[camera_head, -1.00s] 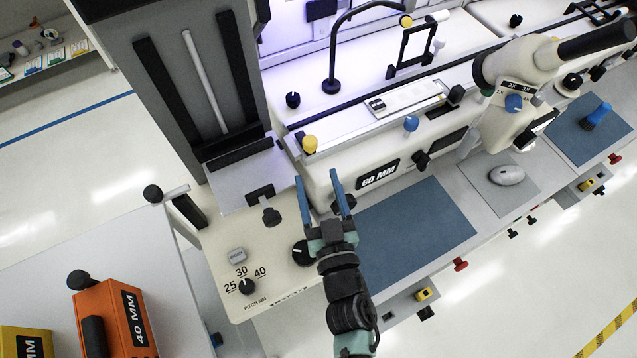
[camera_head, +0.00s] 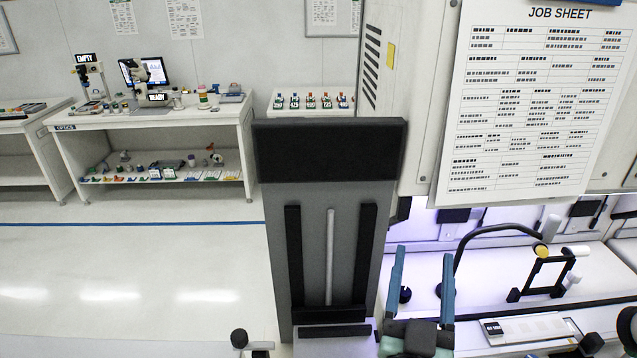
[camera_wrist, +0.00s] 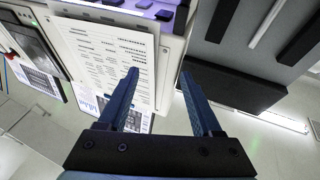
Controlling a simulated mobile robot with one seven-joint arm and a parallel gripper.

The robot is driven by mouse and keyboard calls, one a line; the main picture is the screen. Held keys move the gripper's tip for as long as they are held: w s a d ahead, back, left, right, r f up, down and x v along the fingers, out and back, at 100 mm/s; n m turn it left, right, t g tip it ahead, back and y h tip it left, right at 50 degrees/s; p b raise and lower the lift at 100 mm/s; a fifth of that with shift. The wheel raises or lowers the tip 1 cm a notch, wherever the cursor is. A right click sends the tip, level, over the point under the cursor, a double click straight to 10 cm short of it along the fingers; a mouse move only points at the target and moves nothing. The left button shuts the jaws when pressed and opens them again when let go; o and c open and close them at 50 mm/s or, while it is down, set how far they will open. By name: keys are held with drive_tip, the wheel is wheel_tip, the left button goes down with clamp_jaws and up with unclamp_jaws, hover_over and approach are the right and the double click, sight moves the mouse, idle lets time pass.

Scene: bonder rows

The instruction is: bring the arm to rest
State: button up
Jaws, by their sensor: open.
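My gripper (camera_head: 422,285) is at the lower middle of the head view, its two blue fingers pointing up and spread apart. Nothing is between them. It is raised in front of the lit machine bench, just right of the grey column-like unit (camera_head: 348,235). In the wrist view my gripper (camera_wrist: 162,95) is also open and empty, with the job sheet (camera_wrist: 115,50) behind its fingers. The rest of my arm is below the picture edge in the head view.
The job sheet (camera_head: 540,100) hangs on a panel at the upper right. A black lamp arm (camera_head: 490,232) and a black frame stand (camera_head: 543,278) are right of my gripper. A white bench (camera_head: 150,115) stands far left, with clear floor (camera_head: 120,270) before it.

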drive_tip(key=a+r+t, duration=0.2)
drive_tip(key=a+r, duration=0.2)
drive_tip(key=r, duration=1)
drive_tip(key=s+a+r+n+t+y, duration=0.1)
drive_tip(key=s+a+r, duration=0.4)
drive_tip(key=r, duration=0.5)
drive_tip(key=s+a+r+n+t+y+b, duration=0.1)
drive_tip(key=s+a+r+y, duration=0.4)
drive_tip(key=r, duration=0.5)
drive_tip(key=s+n+t, duration=0.1)
drive_tip(key=t, duration=0.1)
drive_tip(key=shift+a+r+t+b, duration=0.2)
drive_tip(key=shift+r+t+b, duration=0.1)
drive_tip(key=shift+f, duration=0.15)
